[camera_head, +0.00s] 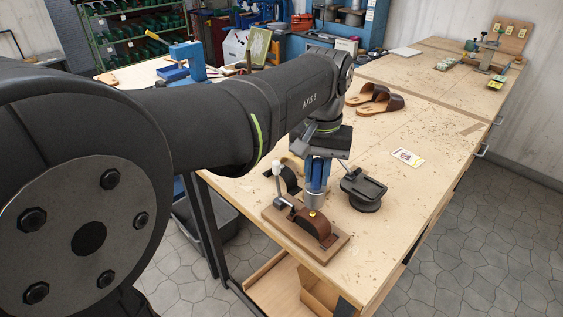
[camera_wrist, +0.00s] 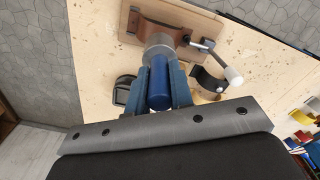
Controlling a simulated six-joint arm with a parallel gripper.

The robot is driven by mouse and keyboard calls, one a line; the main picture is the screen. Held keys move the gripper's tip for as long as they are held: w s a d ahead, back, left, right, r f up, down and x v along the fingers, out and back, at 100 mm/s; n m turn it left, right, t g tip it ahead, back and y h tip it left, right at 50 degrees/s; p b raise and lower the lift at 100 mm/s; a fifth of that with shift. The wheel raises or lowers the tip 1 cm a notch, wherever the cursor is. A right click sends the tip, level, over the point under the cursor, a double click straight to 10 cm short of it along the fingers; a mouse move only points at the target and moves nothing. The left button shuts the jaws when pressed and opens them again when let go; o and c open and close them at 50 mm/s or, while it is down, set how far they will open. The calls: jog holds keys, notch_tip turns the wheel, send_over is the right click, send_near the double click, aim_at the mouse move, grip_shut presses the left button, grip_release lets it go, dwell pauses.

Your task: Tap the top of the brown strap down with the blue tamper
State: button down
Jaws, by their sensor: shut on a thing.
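My gripper (camera_head: 317,176) is shut on the blue tamper, whose metal head (camera_head: 315,199) points down. In the wrist view the tamper's blue handle (camera_wrist: 159,84) sits between the fingers of my gripper (camera_wrist: 160,92). The brown strap (camera_head: 314,227) arches over a wooden board (camera_head: 283,234) near the table's front edge. The tamper head is at or just above the top of the strap; I cannot tell whether they touch. In the wrist view the strap (camera_wrist: 182,33) is partly hidden behind the tamper head.
A toggle clamp with a pale handle (camera_head: 277,168) stands on the board's left. A dark strap piece (camera_head: 290,180) lies behind it. A black stand (camera_head: 363,187) is to the right. Brown sandals (camera_head: 380,103) and a white card (camera_head: 408,157) lie farther back. The table's right side is mostly clear.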

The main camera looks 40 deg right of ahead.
aim_at(317, 160)
jog(key=shift+r, duration=0.25)
jog(key=shift+r, duration=2)
jog(key=shift+w+f, duration=0.1)
jog(key=w+a+f+n, duration=0.3)
jog(key=w+a+f, duration=0.7)
jog(key=w, duration=0.4)
jog(key=w+a+f+n, duration=0.2)
jog(key=w+a+f, duration=0.5)
jog(key=w+f, duration=0.6)
jog(key=w+a+f+n, duration=0.3)
jog(key=a+f, duration=0.5)
jog(key=a, duration=0.4)
jog(key=w+a+f+n, duration=0.3)
jog(key=w+a+f, duration=0.2)
jog(key=a+f, duration=0.3)
jog(key=a, duration=0.4)
jog(key=shift+w+a+n, duration=0.15)
jog(key=shift+w+n, duration=0.15)
jog(key=shift+n, duration=0.1)
